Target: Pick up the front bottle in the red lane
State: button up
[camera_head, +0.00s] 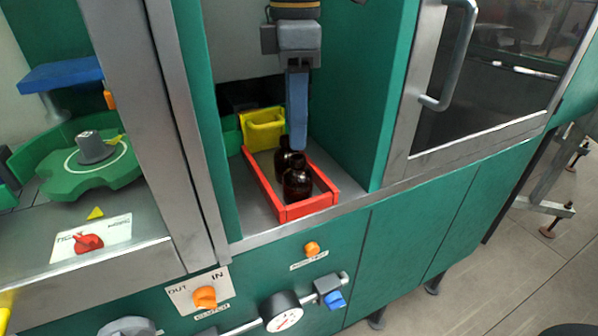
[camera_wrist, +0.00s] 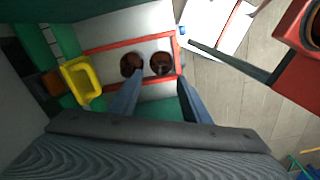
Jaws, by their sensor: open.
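Two dark amber bottles stand upright one behind the other in the red-walled lane (camera_head: 305,211). The front bottle (camera_head: 297,184) is near the lane's front wall and partly covers the rear bottle (camera_head: 282,158). In the wrist view, seen from above, the front bottle (camera_wrist: 161,64) is on the right and the rear bottle (camera_wrist: 131,64) on the left. My gripper (camera_head: 298,147) hangs above the bottles, pointing down. In the wrist view my gripper (camera_wrist: 158,84) has its two blue fingers spread wide, with nothing between them; the left tip overlaps the rear bottle's lower edge.
A yellow bin (camera_head: 264,142) stands behind the lane; it also shows in the wrist view (camera_wrist: 95,78). Green side walls (camera_head: 357,100) close in the bay left and right. A grey ledge (camera_head: 262,237) runs in front, with an orange knob (camera_head: 312,248) below.

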aim_at(298, 157)
notch_tip(298, 157, down, 8)
jog(key=shift+s+d+r+p, duration=0.15)
jog(key=shift+r+p, duration=0.1)
jog(key=shift+p, duration=0.7)
jog(key=shift+c, duration=0.2)
jog(key=c, duration=1)
jog(key=shift+r, duration=0.15)
